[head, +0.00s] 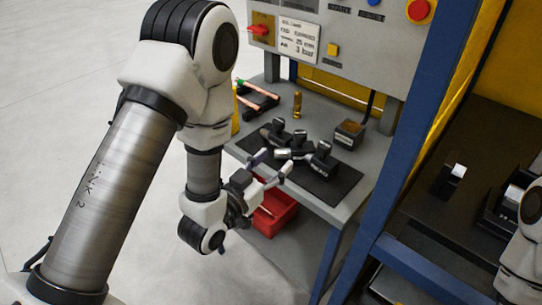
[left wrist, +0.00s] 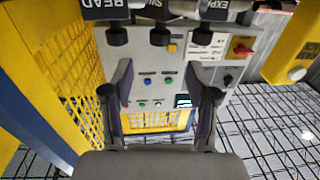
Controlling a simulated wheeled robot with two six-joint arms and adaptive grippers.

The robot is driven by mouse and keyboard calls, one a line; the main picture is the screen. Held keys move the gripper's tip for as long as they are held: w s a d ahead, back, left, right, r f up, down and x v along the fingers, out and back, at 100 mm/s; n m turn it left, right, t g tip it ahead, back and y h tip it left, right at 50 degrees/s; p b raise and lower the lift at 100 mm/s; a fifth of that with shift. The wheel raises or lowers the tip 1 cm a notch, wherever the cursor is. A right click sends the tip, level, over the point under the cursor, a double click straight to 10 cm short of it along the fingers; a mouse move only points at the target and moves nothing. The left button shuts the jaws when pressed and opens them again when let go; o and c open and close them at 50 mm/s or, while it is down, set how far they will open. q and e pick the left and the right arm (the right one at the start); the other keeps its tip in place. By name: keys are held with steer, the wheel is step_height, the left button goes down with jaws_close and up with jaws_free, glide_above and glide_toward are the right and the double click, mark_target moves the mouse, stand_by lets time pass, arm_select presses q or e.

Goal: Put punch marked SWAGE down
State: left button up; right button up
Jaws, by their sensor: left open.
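Several black punches with knob-like ends are grouped on the dark mat (head: 336,190) on the grey side table. The SWAGE punch (head: 300,147) is the middle one. Its label reads upside down and partly cut off at the top of the left wrist view (left wrist: 158,10). The BEAD punch (head: 322,162) is to its right, and the EXPAND punch (head: 275,130) to its left in the head view. My left gripper (head: 274,165) is open and empty, with its fingers toward the punches at the mat's near edge. Both fingers show apart in the left wrist view (left wrist: 163,95). My right gripper is not visible.
A red bin (head: 275,213) sits below the table. Copper tubes (head: 258,90) on a black rack, a brass piece (head: 297,104) and a dark open box (head: 350,134) stand behind the punches. A control panel (head: 350,35) rises behind; a blue post (head: 425,110) is right.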

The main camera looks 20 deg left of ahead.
arm_select(q)
steer(key=s+a+f+n+g+y, duration=0.15)
steer(key=s+f+g, duration=0.35)
steer(key=f, duration=0.6)
steer(key=s+a+f+g+y, duration=0.2)
steer(key=s+f+g, duration=0.25)
steer(key=f, duration=0.65)
steer(key=s+a+f+n+g, duration=0.1)
steer(key=s+f+g, duration=0.3)
steer(key=s, duration=0.4)
steer(key=s+a+f+g, duration=0.1)
steer(key=s+f+g, duration=0.3)
steer(key=s, duration=0.5)
steer(key=shift+f+n+y, duration=0.35)
steer(key=shift+f, duration=0.15)
steer(key=shift+w, duration=0.15)
